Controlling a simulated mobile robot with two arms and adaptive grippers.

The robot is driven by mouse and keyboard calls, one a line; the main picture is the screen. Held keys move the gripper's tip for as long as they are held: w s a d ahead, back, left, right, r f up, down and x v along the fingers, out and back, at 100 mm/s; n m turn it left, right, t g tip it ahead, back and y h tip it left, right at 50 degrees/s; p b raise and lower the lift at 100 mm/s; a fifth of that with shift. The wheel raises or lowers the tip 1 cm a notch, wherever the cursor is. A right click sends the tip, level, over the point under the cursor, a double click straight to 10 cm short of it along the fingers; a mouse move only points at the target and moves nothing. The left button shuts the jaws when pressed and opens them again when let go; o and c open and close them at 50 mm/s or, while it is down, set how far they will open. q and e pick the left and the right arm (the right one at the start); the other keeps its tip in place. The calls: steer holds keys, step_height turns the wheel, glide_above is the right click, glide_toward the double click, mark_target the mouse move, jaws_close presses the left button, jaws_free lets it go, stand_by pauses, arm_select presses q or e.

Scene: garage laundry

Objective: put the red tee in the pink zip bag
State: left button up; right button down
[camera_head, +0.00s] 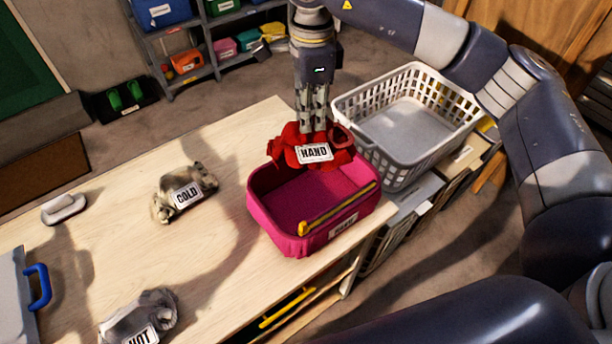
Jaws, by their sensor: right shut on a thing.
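The red tee (287,148), a crumpled cloth with a white HAND label, is held by my right gripper (314,128). The gripper points down with its fingers shut on the tee, above the back part of the pink zip bag (275,235). The bag stands open on the wooden table near its right edge, with a yellow zip strip along the front and a label on its front wall. The tee covers part of the bag's back rim; whether it touches the rim cannot be told. My left gripper is not in view.
A camouflage cloth labelled COLD (168,204) and a grey cloth labelled HOT (152,309) lie on the table (225,280). A white laundry basket (395,165) stands right of the bag. A blue-handled grey object (14,290) is at the left.

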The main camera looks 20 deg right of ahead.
mark_target(313, 153)
steer(key=f+p, duration=0.1)
steer(key=f, duration=0.2)
steer(key=s+f+p, duration=0.1)
steer(key=f, duration=0.2)
steer(key=f+p, duration=0.1)
steer(key=f, duration=0.3)
steer(key=shift+s+p, duration=0.15)
steer(key=shift+p, duration=0.15)
step_height(313, 153, down, 6)
steer(key=shift+r+p, duration=0.1)
steer(key=shift+p, duration=0.8)
steer(key=shift+f, duration=0.35)
steer(key=shift+w+f, duration=0.1)
steer(key=shift+w, duration=0.1)
steer(key=shift+f, duration=0.15)
steer(key=c, duration=1.5)
jaws_free()
steer(key=shift+c, duration=0.2)
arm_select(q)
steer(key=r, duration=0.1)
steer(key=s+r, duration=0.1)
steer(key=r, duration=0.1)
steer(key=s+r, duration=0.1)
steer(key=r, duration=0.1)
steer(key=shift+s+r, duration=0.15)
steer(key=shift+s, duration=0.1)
